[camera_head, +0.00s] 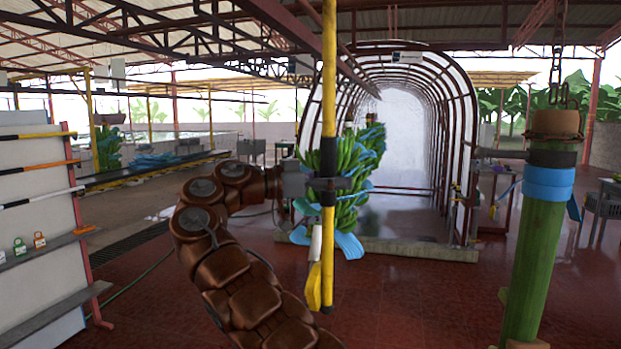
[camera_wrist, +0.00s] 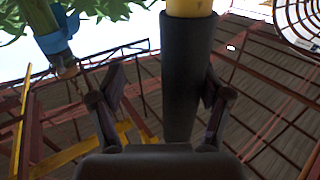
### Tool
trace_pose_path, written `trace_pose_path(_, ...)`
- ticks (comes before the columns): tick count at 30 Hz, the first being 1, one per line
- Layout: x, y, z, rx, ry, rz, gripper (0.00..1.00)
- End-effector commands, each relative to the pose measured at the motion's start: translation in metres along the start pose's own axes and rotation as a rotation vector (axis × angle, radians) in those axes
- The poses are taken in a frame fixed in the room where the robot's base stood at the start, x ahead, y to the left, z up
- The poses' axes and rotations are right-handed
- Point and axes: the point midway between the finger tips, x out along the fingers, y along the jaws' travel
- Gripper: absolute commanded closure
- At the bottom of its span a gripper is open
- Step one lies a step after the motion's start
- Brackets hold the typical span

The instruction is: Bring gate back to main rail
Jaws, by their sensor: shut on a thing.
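A long yellow pole (camera_head: 328,80) with black bands stands upright in the middle of the head view, its top end cut off by the frame. My gripper (camera_head: 328,183) is shut on it at the dark sleeve. In the wrist view the black sleeve (camera_wrist: 186,80) runs up between the fingers of my gripper (camera_wrist: 165,92), with yellow above it. A dark overhead rail (camera_head: 345,66) slopes away behind the pole towards the arched tunnel. I cannot pick out the gate for sure; the pole's upper end is out of view.
A green banana bunch (camera_head: 347,165) with blue wrap hangs just behind the pole. A thick green stem (camera_head: 535,250) hangs from a chain at right. A shelf panel (camera_head: 35,200) with poles stands at left. Red floor (camera_head: 420,310) is clear in front of the tunnel (camera_head: 405,130).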

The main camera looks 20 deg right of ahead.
Motion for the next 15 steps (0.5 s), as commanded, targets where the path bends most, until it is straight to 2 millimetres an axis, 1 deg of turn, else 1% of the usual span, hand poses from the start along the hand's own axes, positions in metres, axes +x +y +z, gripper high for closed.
trace_pose_path(1,-0.006,0.003,-0.004,0.006,0.002,0.001,0.38)
trace_pose_path(15,-0.032,0.004,-0.003,0.005,0.001,0.003,0.38)
